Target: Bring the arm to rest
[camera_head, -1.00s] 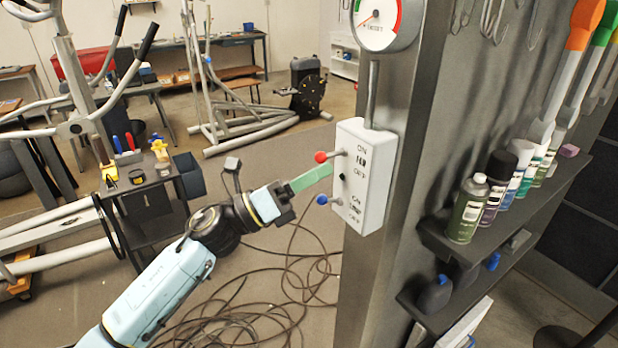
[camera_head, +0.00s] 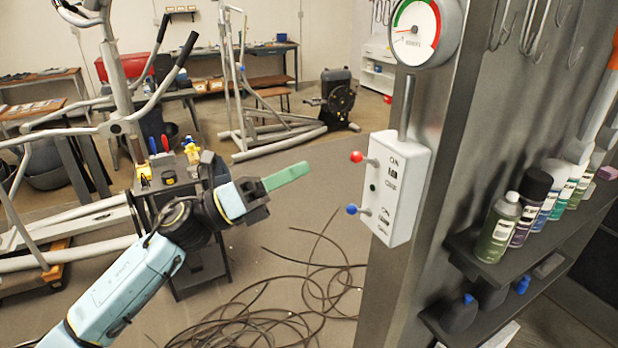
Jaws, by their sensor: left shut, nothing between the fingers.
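My left arm comes in from the lower left. Its gripper (camera_head: 286,177) has green fingers pressed together, shut and empty, pointing right and slightly up. It hangs in open air, clear of the white switch box (camera_head: 398,190) on the metal pillar. A lever with a red knob (camera_head: 356,157) and a lever with a blue knob (camera_head: 352,209) stick out from the box's left face. My right gripper is not in view.
A round gauge (camera_head: 418,32) sits above the box on the pillar (camera_head: 455,110). Shelves with spray cans (camera_head: 497,229) are on the right. A small tool cart (camera_head: 205,262) stands behind my arm. Cables (camera_head: 262,325) lie on the floor. Exercise machines fill the back left.

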